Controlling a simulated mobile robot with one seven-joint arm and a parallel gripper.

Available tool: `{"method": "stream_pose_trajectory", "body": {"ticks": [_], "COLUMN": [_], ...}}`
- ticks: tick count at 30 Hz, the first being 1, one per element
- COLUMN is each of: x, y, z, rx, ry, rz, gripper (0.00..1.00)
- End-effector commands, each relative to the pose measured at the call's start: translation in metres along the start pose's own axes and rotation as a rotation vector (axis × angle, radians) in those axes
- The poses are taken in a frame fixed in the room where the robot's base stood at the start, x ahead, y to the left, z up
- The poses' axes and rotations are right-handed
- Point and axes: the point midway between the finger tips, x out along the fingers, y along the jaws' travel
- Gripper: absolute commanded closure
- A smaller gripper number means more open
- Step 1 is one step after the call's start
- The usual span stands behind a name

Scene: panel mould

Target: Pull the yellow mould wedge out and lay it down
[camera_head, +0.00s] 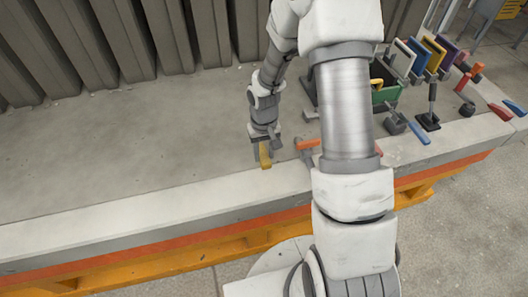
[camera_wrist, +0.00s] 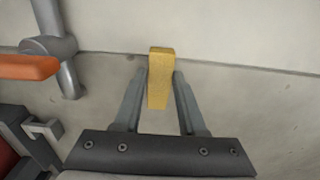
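The yellow mould wedge (camera_head: 265,155) is between the fingers of my gripper (camera_head: 265,150), near the front edge of the grey mould bed. In the wrist view the wedge (camera_wrist: 160,80) is a tapered yellow block, with a fingertip of my gripper (camera_wrist: 161,76) against each side. The gripper looks shut on it, and nothing else is between the fingers. The wedge's long side runs roughly along the fingers. I cannot tell whether its far end touches the surface below.
An orange-handled clamp (camera_head: 307,145) stands just right of the gripper; its handle (camera_wrist: 28,67) is at left in the wrist view. The bed (camera_head: 130,150) left of the gripper is bare.

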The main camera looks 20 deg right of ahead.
Motion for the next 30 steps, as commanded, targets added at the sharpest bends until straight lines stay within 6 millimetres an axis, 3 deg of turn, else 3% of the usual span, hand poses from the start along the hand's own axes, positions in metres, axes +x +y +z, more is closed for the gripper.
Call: {"method": "stream_pose_trajectory", "body": {"ticks": [1, 5, 17, 23, 30], "x": [0.000, 0.000, -0.008, -0.042, -0.099], "y": [0.000, 0.000, 0.000, 0.000, 0.000], "z": [0.000, 0.000, -0.001, -0.001, -0.001], "rx": [0.000, 0.000, 0.000, 0.001, 0.001], "ry": [0.000, 0.000, 0.002, 0.005, 0.006], "rz": [0.000, 0.000, 0.000, 0.001, 0.000], "gripper": [0.49, 0.29, 0.29, 0.29, 0.29]}}
